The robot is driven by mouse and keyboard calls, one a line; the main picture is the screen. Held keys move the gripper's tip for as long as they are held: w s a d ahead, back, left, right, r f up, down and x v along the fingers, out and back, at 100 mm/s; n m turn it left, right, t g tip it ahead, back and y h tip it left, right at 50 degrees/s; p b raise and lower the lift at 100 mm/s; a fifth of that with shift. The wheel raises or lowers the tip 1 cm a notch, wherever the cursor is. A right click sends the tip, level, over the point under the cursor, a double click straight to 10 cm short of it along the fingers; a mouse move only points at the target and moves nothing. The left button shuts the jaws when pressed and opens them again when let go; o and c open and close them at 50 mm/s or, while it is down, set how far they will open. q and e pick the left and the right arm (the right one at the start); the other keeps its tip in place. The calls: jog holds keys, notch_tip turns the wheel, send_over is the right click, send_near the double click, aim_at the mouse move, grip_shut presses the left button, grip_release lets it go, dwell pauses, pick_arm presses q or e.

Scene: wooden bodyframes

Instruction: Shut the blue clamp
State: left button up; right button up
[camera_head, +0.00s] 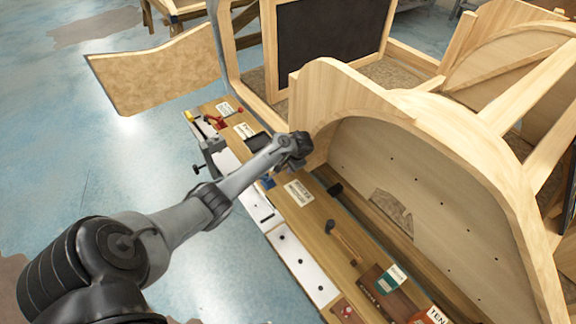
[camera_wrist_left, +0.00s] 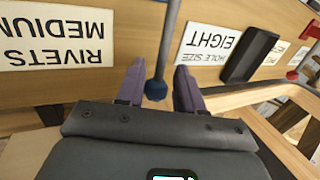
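In the left wrist view the blue clamp shows as a grey rod with a blue ball end (camera_wrist_left: 156,90). The rod runs up out of the picture, so the rest of the clamp is cut off there. My left gripper (camera_wrist_left: 160,68) is open, with one purple-grey finger on each side of the ball end. I cannot tell whether either finger touches it. In the head view my left gripper (camera_head: 297,148) is over the workbench (camera_head: 318,222), and a small blue part (camera_head: 268,182) shows below it. The right gripper is in neither view.
A large curved wooden frame (camera_head: 480,160) stands close along the bench's right side. A hammer (camera_head: 343,240), a green-and-white box (camera_head: 390,278) and a red clamp (camera_head: 216,122) are on the bench.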

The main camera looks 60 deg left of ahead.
pick_arm(q)
jog(key=shift+s, duration=0.15)
grip_shut()
jog(key=shift+d, duration=0.1)
dwell(0.9)
